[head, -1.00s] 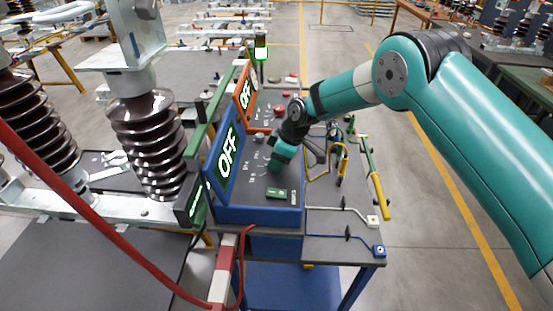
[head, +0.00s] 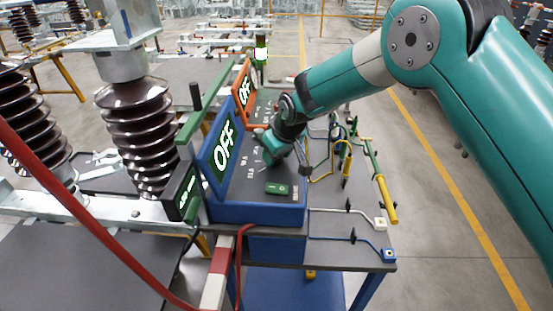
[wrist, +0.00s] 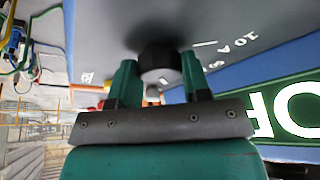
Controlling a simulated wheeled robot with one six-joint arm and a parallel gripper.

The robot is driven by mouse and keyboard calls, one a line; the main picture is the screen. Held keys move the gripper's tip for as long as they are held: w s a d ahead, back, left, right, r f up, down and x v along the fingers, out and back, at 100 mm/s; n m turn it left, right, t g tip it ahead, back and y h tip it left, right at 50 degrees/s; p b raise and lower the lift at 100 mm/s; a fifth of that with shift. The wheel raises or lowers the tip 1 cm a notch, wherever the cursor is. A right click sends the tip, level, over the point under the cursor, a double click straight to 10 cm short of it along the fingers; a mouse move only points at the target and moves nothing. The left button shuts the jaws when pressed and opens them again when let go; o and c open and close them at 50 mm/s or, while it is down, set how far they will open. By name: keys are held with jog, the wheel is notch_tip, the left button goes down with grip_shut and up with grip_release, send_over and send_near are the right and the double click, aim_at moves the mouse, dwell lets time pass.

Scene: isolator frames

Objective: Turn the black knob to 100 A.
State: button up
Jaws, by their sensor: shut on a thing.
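The black knob (wrist: 160,64) shows in the wrist view on the dark top panel of the blue box. My gripper (wrist: 159,82) has one green finger on each side of it and is shut on it. A white "10 A" marking (wrist: 240,42) is on the panel to the right of the knob. Which mark the knob points to cannot be told. In the head view my gripper (head: 268,151) is down at the blue box (head: 258,214) and hides the knob. The box's upright display (head: 222,152) reads OFF.
A green switch (head: 277,188) sits at the near end of the panel. An orange box with an OFF display (head: 244,89) stands behind. Cables and a yellow-green rod (head: 380,190) lie to the right. Brown insulators (head: 147,130) and a red cable are at left.

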jog(key=shift+m+b, duration=0.3)
jog(key=shift+m, duration=0.2)
jog(key=o, duration=0.9)
jog(key=b+v, duration=0.1)
jog(key=v, duration=0.4)
jog(key=b+v, duration=0.2)
jog(key=v, duration=0.4)
jog(key=b+v, duration=0.1)
jog(key=v, duration=0.5)
jog(key=shift+s+a+r+b, duration=0.2)
jog(key=shift+s+r+b, duration=0.05)
jog(key=shift+b, duration=0.1)
jog(key=s+d+g, duration=0.1)
jog(key=s+d, duration=0.3)
jog(key=s, duration=0.6)
jog(key=s+d+f+g, duration=0.1)
jog(key=s+d, duration=0.3)
jog(key=s, duration=0.6)
jog(key=s+d+f+g+y, duration=0.1)
jog(key=s+d, duration=0.4)
jog(key=s, duration=0.5)
jog(key=shift+s+f, duration=0.15)
